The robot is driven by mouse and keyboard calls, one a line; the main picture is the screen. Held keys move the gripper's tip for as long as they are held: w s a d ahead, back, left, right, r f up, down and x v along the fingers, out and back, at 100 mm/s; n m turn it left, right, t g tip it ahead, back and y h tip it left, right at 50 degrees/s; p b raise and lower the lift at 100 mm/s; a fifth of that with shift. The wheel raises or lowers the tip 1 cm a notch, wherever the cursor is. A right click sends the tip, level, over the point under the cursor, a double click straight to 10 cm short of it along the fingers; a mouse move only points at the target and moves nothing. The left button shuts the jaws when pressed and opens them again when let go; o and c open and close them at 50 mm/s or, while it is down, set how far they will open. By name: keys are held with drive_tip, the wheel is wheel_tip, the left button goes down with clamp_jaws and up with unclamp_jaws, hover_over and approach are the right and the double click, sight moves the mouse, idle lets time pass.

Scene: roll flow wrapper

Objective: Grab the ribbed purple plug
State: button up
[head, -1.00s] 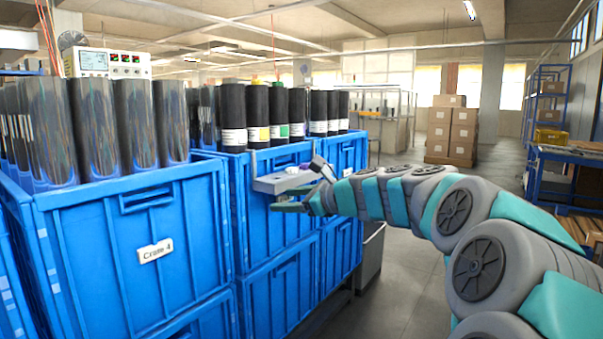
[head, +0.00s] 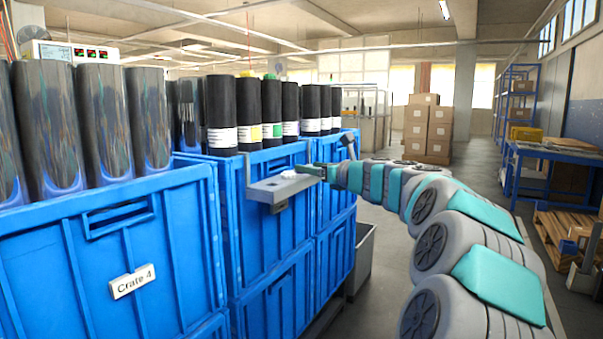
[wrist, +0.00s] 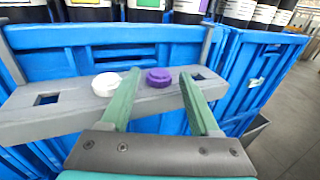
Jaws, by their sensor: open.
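The ribbed purple plug (wrist: 159,77) sits on a grey shelf bracket (wrist: 45,114) in the wrist view. A white plug (wrist: 107,84) stands just left of it on the same bracket. My gripper (wrist: 161,75) is open, its two green fingers pointing toward the bracket. The purple plug lies between the fingertip lines, nearer the left finger, and the white plug is outside that finger. In the head view the bracket (head: 270,188) hangs on the blue crates, with my gripper (head: 318,171) at its right end. I cannot make out the purple plug there.
Blue crates (head: 190,228) are stacked beside and below the bracket. Dark rolls (head: 221,110) with labels stand in the crates behind it. The bracket has square holes (wrist: 46,99) near its ends. Open floor (head: 385,270) lies to the right of the crates.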

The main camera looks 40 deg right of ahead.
drive_tip(key=shift+w+f, duration=0.2)
drive_tip(key=shift+w, duration=0.9)
drive_tip(key=shift+w+f, duration=0.2)
drive_tip(key=shift+w, duration=0.85)
clamp_jaws()
